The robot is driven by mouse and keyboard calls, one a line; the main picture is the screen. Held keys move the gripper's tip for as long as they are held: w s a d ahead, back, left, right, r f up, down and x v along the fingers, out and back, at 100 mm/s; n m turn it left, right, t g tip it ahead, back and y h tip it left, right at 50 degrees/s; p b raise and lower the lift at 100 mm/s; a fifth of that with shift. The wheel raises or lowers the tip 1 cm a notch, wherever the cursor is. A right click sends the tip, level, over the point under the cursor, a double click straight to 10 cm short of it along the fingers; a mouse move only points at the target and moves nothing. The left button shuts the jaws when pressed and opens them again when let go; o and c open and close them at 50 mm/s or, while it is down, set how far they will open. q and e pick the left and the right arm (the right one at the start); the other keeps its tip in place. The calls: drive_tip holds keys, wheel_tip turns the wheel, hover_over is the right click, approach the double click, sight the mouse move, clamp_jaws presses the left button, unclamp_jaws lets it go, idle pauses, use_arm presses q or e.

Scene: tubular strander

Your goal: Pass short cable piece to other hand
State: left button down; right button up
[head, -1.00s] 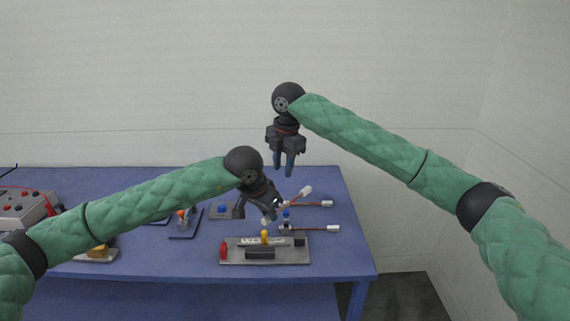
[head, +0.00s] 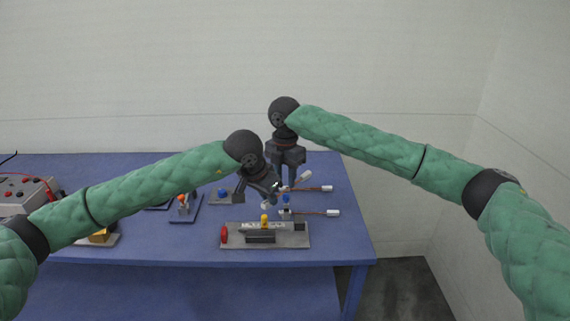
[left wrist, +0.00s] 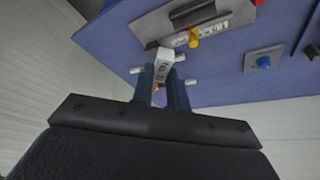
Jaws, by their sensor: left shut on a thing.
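The short cable piece has white ends and a brown middle. My right gripper (head: 288,163) points down just behind and above my left gripper, close to the piece. Its fingertips are mostly hidden by my left gripper, so I cannot tell whether they touch the piece.
Two more white-ended cables (head: 318,188) (head: 321,212) lie on the blue table (head: 345,240) at right. A grey plate (head: 285,241) with a red and a yellow part is in front. A small block with a blue knob (head: 222,193) and a grey box (head: 25,192) stand left.

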drive_tip(key=shift+f, duration=1.4)
clamp_jaws()
use_arm(q)
drive_tip(key=c, duration=1.3)
unclamp_jaws()
